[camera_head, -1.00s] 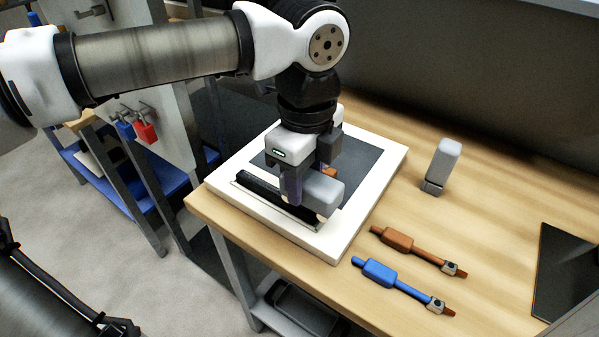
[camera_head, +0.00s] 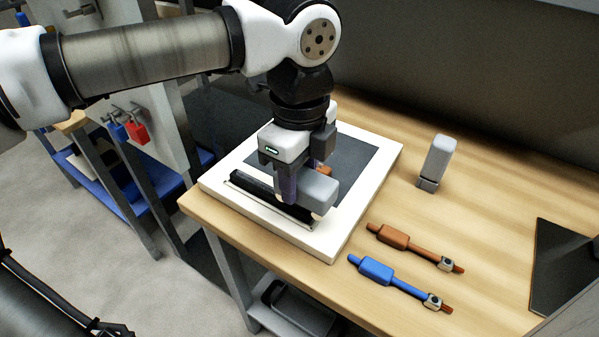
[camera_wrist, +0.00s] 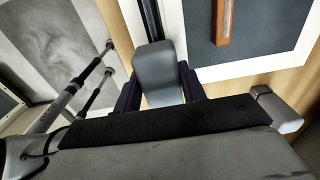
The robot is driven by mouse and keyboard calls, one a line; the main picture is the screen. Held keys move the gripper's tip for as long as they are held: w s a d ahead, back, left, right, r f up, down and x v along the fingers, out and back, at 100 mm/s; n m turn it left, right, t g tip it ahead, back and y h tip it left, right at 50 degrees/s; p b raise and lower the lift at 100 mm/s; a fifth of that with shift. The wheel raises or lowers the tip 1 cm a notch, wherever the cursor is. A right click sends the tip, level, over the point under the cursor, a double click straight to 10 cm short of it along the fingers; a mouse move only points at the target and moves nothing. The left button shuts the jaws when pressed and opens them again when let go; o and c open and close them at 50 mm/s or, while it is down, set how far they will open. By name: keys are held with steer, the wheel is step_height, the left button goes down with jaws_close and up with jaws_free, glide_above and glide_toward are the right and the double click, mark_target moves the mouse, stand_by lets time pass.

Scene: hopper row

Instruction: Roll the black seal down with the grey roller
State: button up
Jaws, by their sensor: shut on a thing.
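My gripper (camera_head: 305,184) is shut on the grey roller (camera_head: 319,190), a rounded grey block, low over the front edge of a white frame (camera_head: 350,222). The black seal (camera_head: 252,187) is a dark strip along that edge; my fingers and the roller hide part of it. In the wrist view the roller (camera_wrist: 158,66) sits between my dark purple fingers (camera_wrist: 160,90), and the seal (camera_wrist: 152,18) runs up from behind it. I cannot tell whether the roller touches the seal.
A dark grey panel (camera_head: 352,153) lies inside the frame, with an orange-brown bar (camera_wrist: 224,20) on it. A grey block (camera_head: 437,158) stands on the wooden table to the right. Brown (camera_head: 394,236) and blue (camera_head: 376,270) handled tools lie in front of it. A black plate (camera_head: 562,262) lies far right.

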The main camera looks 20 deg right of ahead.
steer(key=shift+f, duration=0.15)
steer(key=shift+f+b, duration=0.6)
steer(key=shift+b, duration=0.1)
stand_by(0.7)
steer(key=shift+w+a+b, duration=0.2)
steer(key=shift+w+a, duration=0.45)
steer(key=shift+w, duration=0.3)
steer(key=shift+w+a+b, duration=0.15)
steer(key=shift+w+a, duration=0.5)
steer(key=shift+w, duration=0.3)
steer(key=shift+w+a+f, duration=0.1)
steer(key=shift+w+a, duration=0.55)
steer(key=shift+w, duration=0.3)
steer(key=shift+w+a, duration=0.6)
steer(key=shift+w, duration=0.3)
steer(key=shift+w, duration=0.1)
